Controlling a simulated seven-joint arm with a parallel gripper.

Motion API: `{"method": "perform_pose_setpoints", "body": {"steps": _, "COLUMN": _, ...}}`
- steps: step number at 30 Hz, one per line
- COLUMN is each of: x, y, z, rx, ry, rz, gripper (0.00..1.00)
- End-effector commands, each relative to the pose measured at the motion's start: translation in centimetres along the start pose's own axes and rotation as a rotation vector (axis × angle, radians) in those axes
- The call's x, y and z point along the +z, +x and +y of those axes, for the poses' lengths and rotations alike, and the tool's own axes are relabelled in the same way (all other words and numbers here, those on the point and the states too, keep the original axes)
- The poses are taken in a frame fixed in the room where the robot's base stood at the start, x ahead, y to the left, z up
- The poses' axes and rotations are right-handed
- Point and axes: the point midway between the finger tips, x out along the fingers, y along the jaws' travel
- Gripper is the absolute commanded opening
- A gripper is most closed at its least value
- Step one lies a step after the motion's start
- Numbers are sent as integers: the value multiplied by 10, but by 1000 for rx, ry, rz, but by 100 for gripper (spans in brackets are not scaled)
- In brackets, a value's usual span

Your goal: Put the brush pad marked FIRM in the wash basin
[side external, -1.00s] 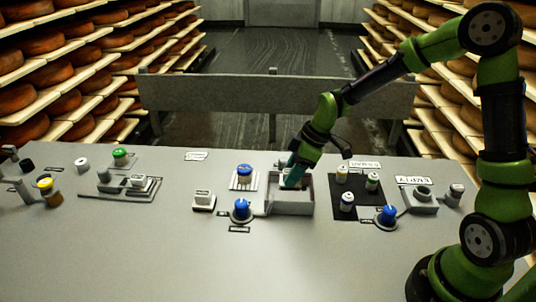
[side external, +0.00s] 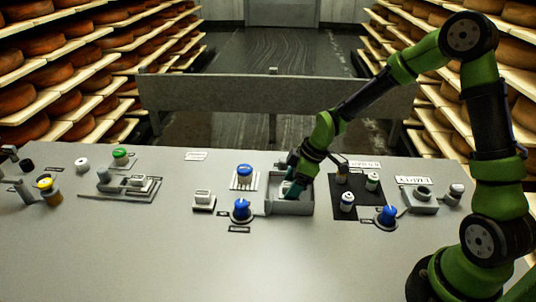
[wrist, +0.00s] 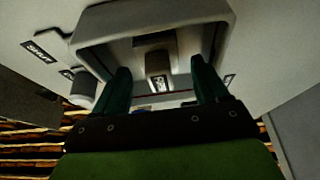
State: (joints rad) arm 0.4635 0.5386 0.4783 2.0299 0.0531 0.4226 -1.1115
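My gripper (side external: 288,188) reaches down into an open grey box-shaped basin (side external: 292,208) in the middle of the table. In the wrist view my two dark teal fingers (wrist: 162,78) are wide apart inside the basin rim (wrist: 150,14). A small pale grey block with a darker end (wrist: 157,62) shows between them, with gaps on both sides. I cannot read a FIRM mark on it. A white block (side external: 203,198) on a small base stands left of the basin, and another pale block (side external: 138,181) lies on a grey tray (side external: 108,195); their marks are too small to read.
Blue knobs stand left (side external: 241,209) and right (side external: 386,215) of the basin, with a blue-topped piece (side external: 244,172) behind. A black mat (side external: 368,207) with several small jars is close on the right. The table front is clear.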

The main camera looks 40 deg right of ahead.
Motion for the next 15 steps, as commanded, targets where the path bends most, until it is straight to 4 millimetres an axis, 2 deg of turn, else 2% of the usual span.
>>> {"method": "perform_pose_setpoints", "body": {"steps": 8, "x": -2, "y": -4, "z": 0, "rx": 2, "ry": -1, "rz": 1, "gripper": 73}}
{"method": "perform_pose_setpoints", "body": {"steps": 11, "x": -2, "y": -15, "z": 2, "rx": 4, "ry": 2, "rz": 2, "gripper": 73}}
{"method": "perform_pose_setpoints", "body": {"steps": 15, "x": -2, "y": -43, "z": 2, "rx": 9, "ry": 2, "rz": 3, "gripper": 73}}
